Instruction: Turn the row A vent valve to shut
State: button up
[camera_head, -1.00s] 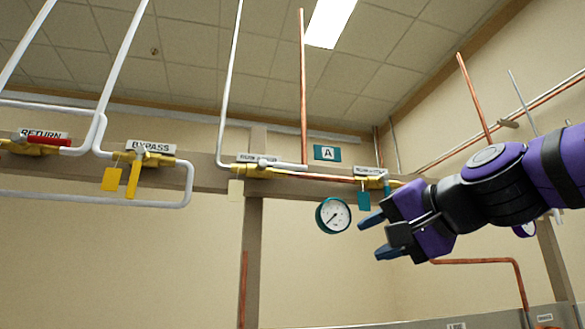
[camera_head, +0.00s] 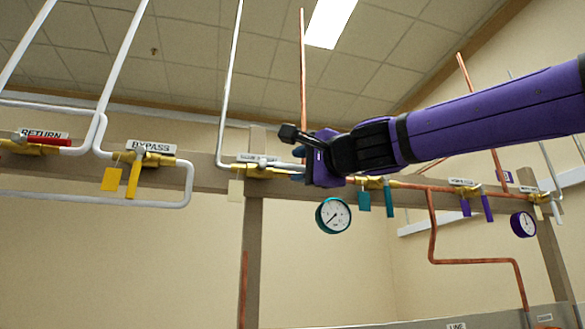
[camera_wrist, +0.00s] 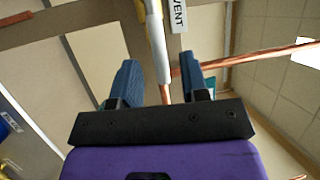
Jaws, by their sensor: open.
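The vent valve (camera_head: 262,173) is a brass body on the wall rail, with a pale silver lever (camera_head: 286,165) lying along the pipe to the right. Its label reads VENT in the wrist view (camera_wrist: 178,14); it is too small to read in the head view. My gripper (camera_head: 300,166) is at the right end of this lever. In the wrist view my gripper (camera_wrist: 157,78) is open, and the lever (camera_wrist: 156,42) runs into the gap between its two blue fingers. I cannot tell whether either finger touches it. The lever's tip is partly hidden in the head view.
The bypass valve (camera_head: 150,160) and red-handled return valve (camera_head: 45,140) are left. A teal gauge (camera_head: 333,215) hangs below my gripper, near a teal-handled valve (camera_head: 375,184). Purple-handled valves (camera_head: 466,190) are farther right. A copper riser (camera_head: 303,70) stands behind my gripper.

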aim_at(295, 167)
jog(key=shift+x, duration=1.65)
jog(key=shift+c, duration=0.2)
grip_shut()
